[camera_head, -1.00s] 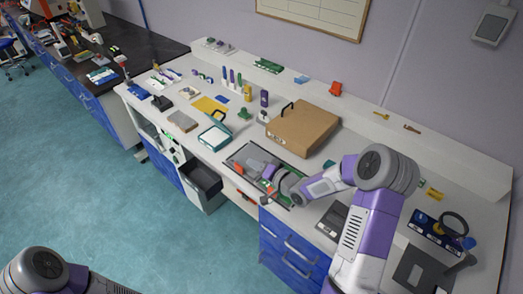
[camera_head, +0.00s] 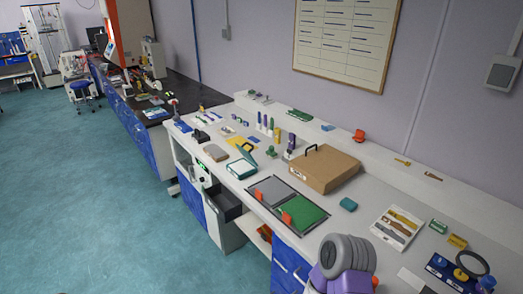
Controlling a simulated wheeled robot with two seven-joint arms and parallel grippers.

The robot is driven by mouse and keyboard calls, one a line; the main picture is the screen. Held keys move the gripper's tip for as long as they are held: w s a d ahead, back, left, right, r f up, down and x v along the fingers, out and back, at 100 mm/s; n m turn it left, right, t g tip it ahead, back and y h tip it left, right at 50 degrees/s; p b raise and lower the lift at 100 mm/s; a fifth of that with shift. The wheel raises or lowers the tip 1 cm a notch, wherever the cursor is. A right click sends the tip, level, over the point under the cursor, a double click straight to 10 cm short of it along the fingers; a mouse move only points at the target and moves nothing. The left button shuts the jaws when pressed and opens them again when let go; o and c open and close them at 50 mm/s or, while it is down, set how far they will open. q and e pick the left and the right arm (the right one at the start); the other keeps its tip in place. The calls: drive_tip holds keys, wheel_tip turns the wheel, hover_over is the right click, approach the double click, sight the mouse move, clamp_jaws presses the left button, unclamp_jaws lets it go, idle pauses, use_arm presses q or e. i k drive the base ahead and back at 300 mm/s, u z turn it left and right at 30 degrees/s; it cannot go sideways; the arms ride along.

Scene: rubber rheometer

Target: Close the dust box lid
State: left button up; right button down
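A black-framed rectangular unit is set into the white bench top, with a grey panel (camera_head: 272,190) on its left half and a green panel (camera_head: 304,213) on its right half. Both panels lie about flat, and each has an orange tab at its front edge. No label shows which thing is the dust box or its lid. A teal-edged box (camera_head: 242,167) with a raised, tilted lid stands to the left of the unit. Neither gripper is in view; only a purple and grey part of my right arm shows at the bottom right.
A brown box (camera_head: 323,170) with a black handle stands behind the inset unit. A dark open drawer (camera_head: 224,204) juts from the bench front. A tray of tools (camera_head: 397,227) and a magnifier ring (camera_head: 472,263) lie to the right. Open floor lies at the left.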

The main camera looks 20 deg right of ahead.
sight(246, 155)
drive_tip(key=u, duration=0.75)
drive_tip(key=i, duration=1.7)
drive_tip(key=z, duration=0.65)
